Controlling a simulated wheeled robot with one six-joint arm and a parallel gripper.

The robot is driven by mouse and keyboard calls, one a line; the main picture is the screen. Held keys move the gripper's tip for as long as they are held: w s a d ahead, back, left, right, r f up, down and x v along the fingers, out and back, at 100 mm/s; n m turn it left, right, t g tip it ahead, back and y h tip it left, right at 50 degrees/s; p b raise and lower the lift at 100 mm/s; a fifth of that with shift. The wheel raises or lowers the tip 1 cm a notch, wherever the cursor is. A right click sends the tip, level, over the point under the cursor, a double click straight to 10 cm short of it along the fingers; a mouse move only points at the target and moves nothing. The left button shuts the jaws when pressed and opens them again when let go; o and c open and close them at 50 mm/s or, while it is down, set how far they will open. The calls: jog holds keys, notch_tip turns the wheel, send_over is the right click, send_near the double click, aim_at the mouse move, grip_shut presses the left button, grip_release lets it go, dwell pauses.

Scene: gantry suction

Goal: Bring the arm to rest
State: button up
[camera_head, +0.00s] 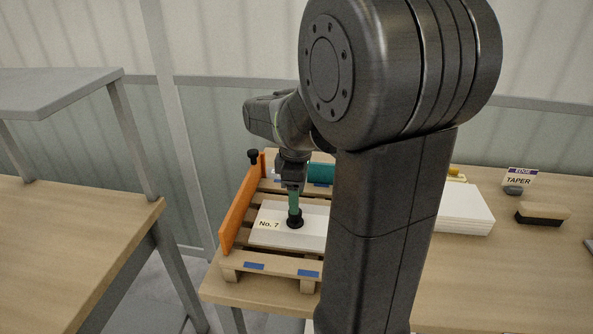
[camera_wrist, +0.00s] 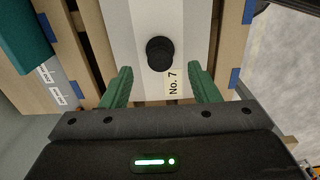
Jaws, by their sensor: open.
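My gripper (camera_head: 294,203) (camera_wrist: 159,76) has green fingers and points down over a white panel (camera_head: 265,238) with a label "No. 7" (camera_head: 269,224). A black round knob (camera_head: 295,221) stands on the panel. In the wrist view the fingers are spread apart with nothing between their tips; the knob (camera_wrist: 160,54) shows just ahead of them. I cannot tell how high the tips are above the panel. The panel lies on a wooden slatted pallet (camera_head: 268,266) with blue marks. My arm hides the panel's right part in the head view.
An orange board (camera_head: 238,215) stands along the pallet's left side, with a black knob (camera_head: 253,155) near its far end. A teal block (camera_head: 320,172) is behind. Right of my arm are a white stack (camera_head: 463,212), a "TAPER" sign (camera_head: 518,180) and a brush-like block (camera_head: 542,213).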

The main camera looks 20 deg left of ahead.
notch_tip(320, 180, up, 8)
jog(key=shift+f, duration=0.2)
notch_tip(320, 180, down, 14)
jog(key=shift+r, duration=0.4)
dwell(0.4)
dwell(0.4)
